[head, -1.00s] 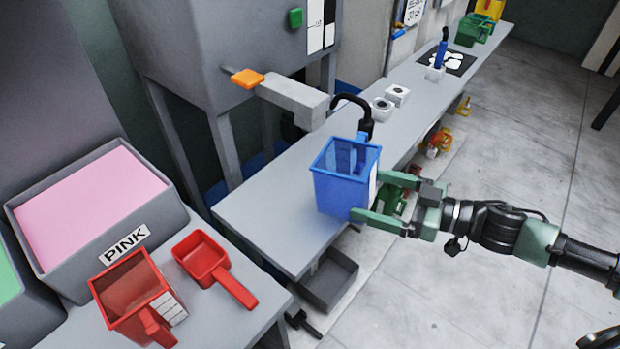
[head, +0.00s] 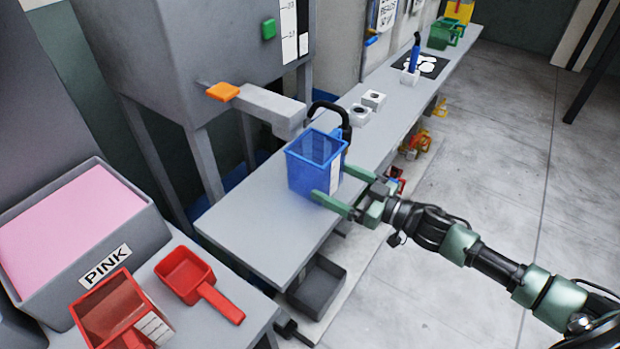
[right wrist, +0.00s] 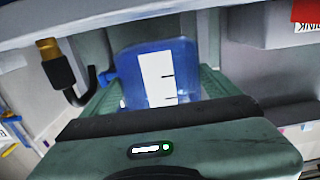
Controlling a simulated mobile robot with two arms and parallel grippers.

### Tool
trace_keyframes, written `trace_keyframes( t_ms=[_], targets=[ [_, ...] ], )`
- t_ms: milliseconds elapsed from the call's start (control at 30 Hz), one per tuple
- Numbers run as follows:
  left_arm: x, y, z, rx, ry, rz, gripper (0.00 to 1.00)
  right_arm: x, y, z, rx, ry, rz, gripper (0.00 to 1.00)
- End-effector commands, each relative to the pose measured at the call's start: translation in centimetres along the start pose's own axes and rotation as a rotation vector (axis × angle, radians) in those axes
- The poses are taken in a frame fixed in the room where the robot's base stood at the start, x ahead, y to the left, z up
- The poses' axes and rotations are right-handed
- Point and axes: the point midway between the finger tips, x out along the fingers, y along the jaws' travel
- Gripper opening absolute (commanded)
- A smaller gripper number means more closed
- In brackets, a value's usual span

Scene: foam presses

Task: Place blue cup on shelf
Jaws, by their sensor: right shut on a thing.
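The blue cup (head: 312,164) is a square, open-topped container with a white label on one side. It is upright over the grey shelf (head: 262,232), below the machine's spout. I cannot tell whether its base touches the surface. My right gripper (head: 339,189) is shut on the cup, its green fingers on either side of the lower part. In the right wrist view the cup (right wrist: 155,75) sits between the fingers, its white scale label facing the camera. My left gripper is not in view.
A grey machine with an orange lever (head: 222,92) and a black hose (head: 330,112) stands behind the cup. White blocks (head: 373,99) sit further along the surface. A pink-filled bin (head: 105,266), red scoop (head: 190,275) and red cup (head: 112,308) are at lower left.

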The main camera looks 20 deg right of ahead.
Motion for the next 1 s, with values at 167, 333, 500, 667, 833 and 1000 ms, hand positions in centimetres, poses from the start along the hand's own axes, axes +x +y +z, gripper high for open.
trace_keyframes(
  t_ms=[167,333,500,667,833,1000],
  targets=[
    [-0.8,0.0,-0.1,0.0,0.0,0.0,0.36,4.2,0.0,-0.5,-0.002,0.006,-0.001,0.25],
    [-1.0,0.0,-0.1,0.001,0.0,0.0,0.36,6.0,0.0,-0.2,0.0,0.002,-0.001,0.25],
    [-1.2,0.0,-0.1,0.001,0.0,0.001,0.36,7.3,-0.1,0.6,0.004,-0.001,0.0,0.25],
    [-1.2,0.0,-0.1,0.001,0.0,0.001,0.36,7.2,0.0,3.0,0.003,0.0,0.0,0.25],
    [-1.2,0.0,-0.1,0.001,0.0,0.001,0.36,7.2,0.0,3.4,0.0,0.001,-0.001,0.25],
    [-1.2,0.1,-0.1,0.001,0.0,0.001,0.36,7.1,0.0,3.5,0.0,0.001,-0.001,0.25]
  ],
)
